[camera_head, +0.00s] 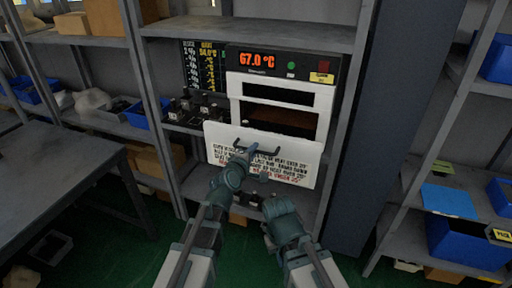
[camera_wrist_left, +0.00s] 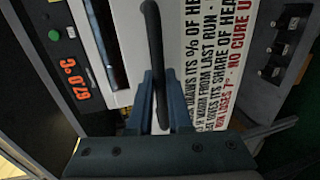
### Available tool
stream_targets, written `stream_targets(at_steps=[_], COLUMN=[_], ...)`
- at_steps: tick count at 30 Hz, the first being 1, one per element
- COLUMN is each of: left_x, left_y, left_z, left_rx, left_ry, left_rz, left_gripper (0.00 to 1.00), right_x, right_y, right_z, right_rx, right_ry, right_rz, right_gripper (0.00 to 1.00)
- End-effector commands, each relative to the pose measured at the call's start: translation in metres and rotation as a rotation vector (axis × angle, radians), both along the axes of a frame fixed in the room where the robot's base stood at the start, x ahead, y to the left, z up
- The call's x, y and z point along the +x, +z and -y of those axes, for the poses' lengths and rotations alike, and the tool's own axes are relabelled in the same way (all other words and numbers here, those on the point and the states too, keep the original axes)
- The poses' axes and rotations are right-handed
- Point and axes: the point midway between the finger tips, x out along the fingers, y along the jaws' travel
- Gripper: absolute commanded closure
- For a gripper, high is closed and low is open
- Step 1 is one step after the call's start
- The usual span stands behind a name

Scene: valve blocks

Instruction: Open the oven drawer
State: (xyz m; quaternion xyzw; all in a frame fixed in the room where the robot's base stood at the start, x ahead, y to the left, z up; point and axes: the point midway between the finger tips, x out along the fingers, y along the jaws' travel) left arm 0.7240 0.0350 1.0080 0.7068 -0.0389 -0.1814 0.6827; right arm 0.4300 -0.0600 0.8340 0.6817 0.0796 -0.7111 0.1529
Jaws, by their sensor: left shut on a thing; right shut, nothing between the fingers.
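The oven (camera_head: 285,85) stands on a shelf, with a red 67.0 °C readout. Its white drawer front (camera_head: 222,140), printed with black and red text, stands forward of the white frame, with a dark brown opening visible above and behind it. A dark bar handle (camera_head: 268,152) is on the drawer front. My left gripper (camera_head: 247,152) is shut on this handle. In the left wrist view the handle (camera_wrist_left: 152,40) passes between the fingers of my left gripper (camera_wrist_left: 160,95). My right gripper (camera_head: 264,184) is shut and empty, low in front of the drawer front; its fingertips are hard to make out.
A dark table (camera_head: 55,175) stands at the left. Shelf posts flank the oven. Small valve blocks (camera_head: 185,105) sit left of the drawer. Shelves at the right hold blue bins (camera_head: 465,240). Green floor (camera_head: 130,245) shows between the table and my arms.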

Motion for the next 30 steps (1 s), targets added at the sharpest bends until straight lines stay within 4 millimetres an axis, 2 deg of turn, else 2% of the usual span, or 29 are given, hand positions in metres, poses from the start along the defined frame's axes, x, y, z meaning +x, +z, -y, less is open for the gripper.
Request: stream_targets(at_steps=[17,18,22,23,30], left_x=[-0.0054,-0.0054,-0.0053,-0.0053,-0.0052], left_y=[-0.0002,-0.0002,-0.0001,-0.0001,0.0001], left_z=[-0.0017,-0.0017,-0.0016,-0.0017,-0.0017], left_rx=[0.000,0.000,0.000,0.000,0.000], left_ry=[-0.001,-0.001,0.000,0.000,0.000], left_rz=[-0.001,-0.001,0.000,0.000,0.000], left_gripper=[1.00,0.79,0.56,0.53,0.53], right_x=[0.0000,0.0000,0.0000,0.0000,0.0000], right_y=[0.0000,0.0000,0.0000,0.0000,0.0001], right_z=[0.0000,0.0000,0.0000,0.0000,0.0000], right_rx=[0.000,0.000,0.000,0.000,0.000], right_ry=[0.000,0.000,0.000,0.000,0.000], right_rz=[0.000,0.000,0.000,0.000,0.000], right_gripper=[1.00,1.00,1.00,1.00,1.00])
